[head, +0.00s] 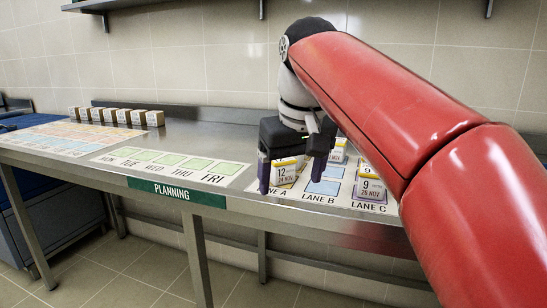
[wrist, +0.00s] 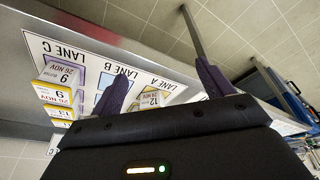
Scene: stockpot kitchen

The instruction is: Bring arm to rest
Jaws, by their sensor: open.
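My red arm reaches from the right over a steel table. My gripper (head: 290,180) is open, its two dark purple fingers apart, low over the lane sheet near Lane A and Lane B. A white and yellow block marked 12, 24 Nov (head: 285,171) shows between the fingers at Lane A; I cannot tell whether a finger touches it. In the wrist view, the gripper (wrist: 160,85) also has its fingers spread wide, and the block marked 12 (wrist: 153,98) lies beyond them on the sheet. The arm hides part of the lane sheet (head: 322,204).
A block marked 9, 26 Nov (head: 370,186) stands in Lane C, with others behind. A weekday sheet (head: 172,165) has empty green squares. Several boxes (head: 116,116) line the back left. A green PLANNING label (head: 176,192) marks the table's front edge. A wall shelf (head: 110,5) hangs above.

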